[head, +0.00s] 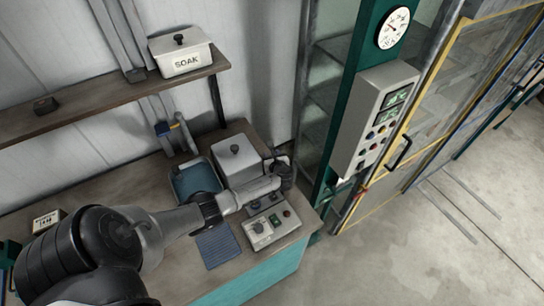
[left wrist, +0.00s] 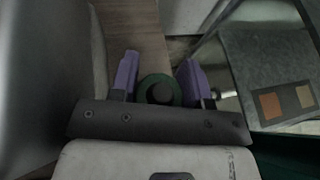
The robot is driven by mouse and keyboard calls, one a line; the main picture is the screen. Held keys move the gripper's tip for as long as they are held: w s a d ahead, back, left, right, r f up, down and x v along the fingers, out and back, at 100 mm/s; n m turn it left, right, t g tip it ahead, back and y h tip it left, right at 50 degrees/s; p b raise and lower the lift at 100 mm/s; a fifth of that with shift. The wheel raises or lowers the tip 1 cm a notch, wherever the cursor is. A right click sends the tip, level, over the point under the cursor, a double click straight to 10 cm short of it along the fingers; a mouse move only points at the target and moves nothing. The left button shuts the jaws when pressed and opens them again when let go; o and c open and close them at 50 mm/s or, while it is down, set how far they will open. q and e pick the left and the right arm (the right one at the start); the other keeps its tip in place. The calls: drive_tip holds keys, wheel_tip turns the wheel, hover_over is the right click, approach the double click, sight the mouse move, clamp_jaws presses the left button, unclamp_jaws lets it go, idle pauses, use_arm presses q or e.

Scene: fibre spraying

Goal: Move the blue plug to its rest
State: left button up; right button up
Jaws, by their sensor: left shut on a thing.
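My left gripper (head: 284,172) is at the right end of the bench, beside a white lidded box and above the control boxes. In the left wrist view its two purple fingers (left wrist: 158,80) are on either side of a round dark-green piece with a black centre (left wrist: 160,90), and the gripper is shut on it. I cannot tell from its colour whether this is the blue plug. I cannot make out the plug's rest. My right gripper is not in view.
The white lidded box (head: 236,158), a blue-grey tray (head: 195,182), a ribbed blue mat (head: 217,247) and a control box with knobs (head: 271,229) crowd the bench. A shelf (head: 100,105) carries the SOAK pot (head: 181,52). A green post with a panel (head: 377,118) stands right.

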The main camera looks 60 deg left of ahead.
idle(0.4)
use_arm(q)
drive_tip(key=shift+f+b, duration=0.8)
drive_tip(key=shift+f, duration=0.4)
drive_tip(key=o, duration=1)
drive_tip(key=shift+r, duration=0.1)
drive_tip(key=shift+d, duration=0.1)
drive_tip(key=shift+d+r, duration=0.15)
drive_tip(key=shift+d, duration=0.1)
drive_tip(key=shift+p+v, duration=1.1)
drive_tip(key=shift+v, duration=5.45)
drive_tip(key=shift+s, duration=0.1)
